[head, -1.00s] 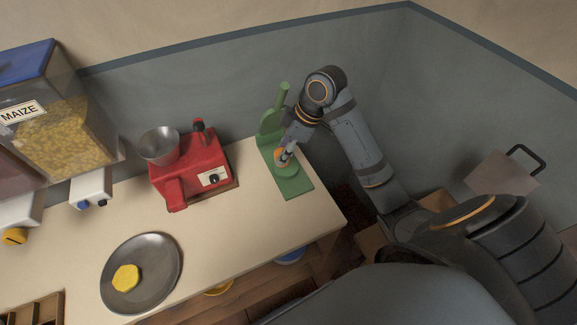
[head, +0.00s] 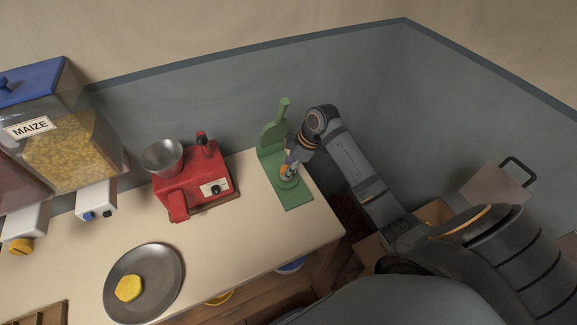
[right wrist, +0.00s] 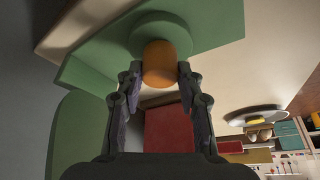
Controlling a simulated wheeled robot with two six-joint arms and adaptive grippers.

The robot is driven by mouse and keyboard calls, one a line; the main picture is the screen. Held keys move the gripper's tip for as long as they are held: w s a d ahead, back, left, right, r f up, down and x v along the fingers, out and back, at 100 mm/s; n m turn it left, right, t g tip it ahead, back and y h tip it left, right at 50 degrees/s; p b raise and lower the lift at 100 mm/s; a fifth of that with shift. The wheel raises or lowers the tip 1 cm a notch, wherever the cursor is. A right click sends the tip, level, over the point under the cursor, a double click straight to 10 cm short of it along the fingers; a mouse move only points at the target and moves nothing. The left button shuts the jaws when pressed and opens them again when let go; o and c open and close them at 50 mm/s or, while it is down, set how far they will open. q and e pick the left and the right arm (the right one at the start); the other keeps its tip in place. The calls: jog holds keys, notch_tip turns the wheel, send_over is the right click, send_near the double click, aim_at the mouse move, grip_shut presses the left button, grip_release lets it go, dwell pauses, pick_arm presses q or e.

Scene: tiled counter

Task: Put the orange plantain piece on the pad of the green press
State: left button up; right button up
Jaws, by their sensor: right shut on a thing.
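The orange plantain piece (head: 286,170) is held between the fingertips of my right gripper (head: 289,166), which is shut on it. The green press (head: 271,137) stands at the right end of the counter, its lever upright. The piece is over the round green pad (head: 289,182) on the press base. In the right wrist view the piece (right wrist: 160,62) sits between the fingertips (right wrist: 159,78) and overlaps the round pad (right wrist: 160,28). I cannot tell whether it touches the pad. My left gripper is not in view.
A red machine (head: 192,186) with a metal bowl stands left of the press. A grey plate (head: 165,274) holding a yellow piece (head: 129,288) is at the front left. A maize dispenser (head: 70,140) is at the back left. The counter between plate and press is clear.

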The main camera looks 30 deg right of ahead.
jog(key=o, duration=1.1)
jog(key=shift+f, duration=0.1)
jog(key=shift+o, duration=0.2)
jog(key=v, duration=1.2)
jog(key=shift+b, duration=0.4)
jog(key=shift+a, duration=0.1)
